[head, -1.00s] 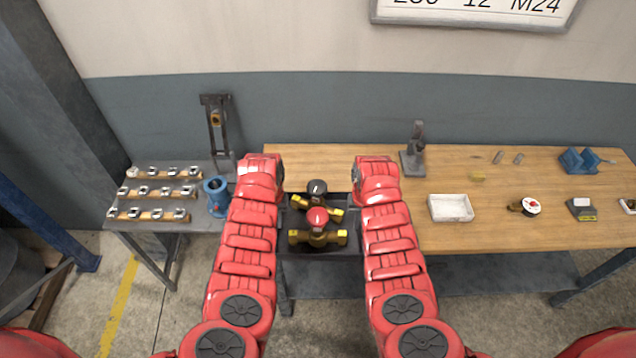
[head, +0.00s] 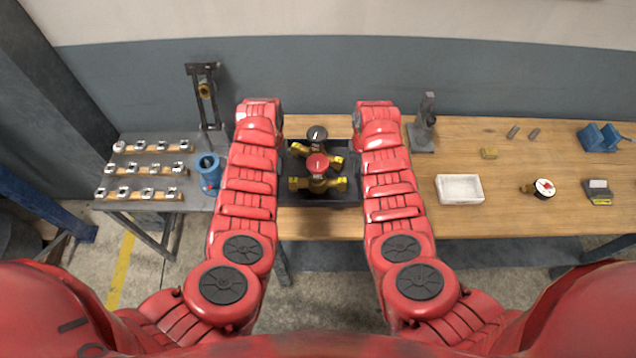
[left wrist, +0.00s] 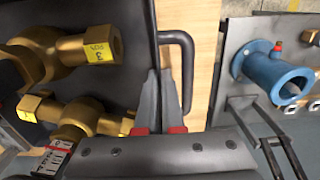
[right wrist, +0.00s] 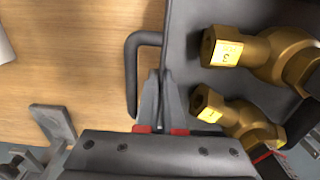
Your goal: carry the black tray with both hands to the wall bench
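The black tray (head: 338,203) is over the wooden wall bench (head: 460,220), between my two arms. I cannot tell whether it touches the bench top. It carries two brass valves, one with a red knob (head: 317,163) and one with a black knob (head: 317,133). In the left wrist view, my left gripper (left wrist: 158,85) is closed at the tray's side, beside its bar handle (left wrist: 187,65). In the right wrist view, my right gripper (right wrist: 161,85) is closed at the opposite side, beside the other handle (right wrist: 131,75). My forearms hide both grippers in the head view.
A white bin (head: 460,189), a grey stand (head: 424,125), a gauge (head: 543,188) and a blue vise (head: 600,138) stand on the bench to the right. A grey side table (head: 150,200) at left holds a blue flanged pipe (head: 209,173) and rows of fittings.

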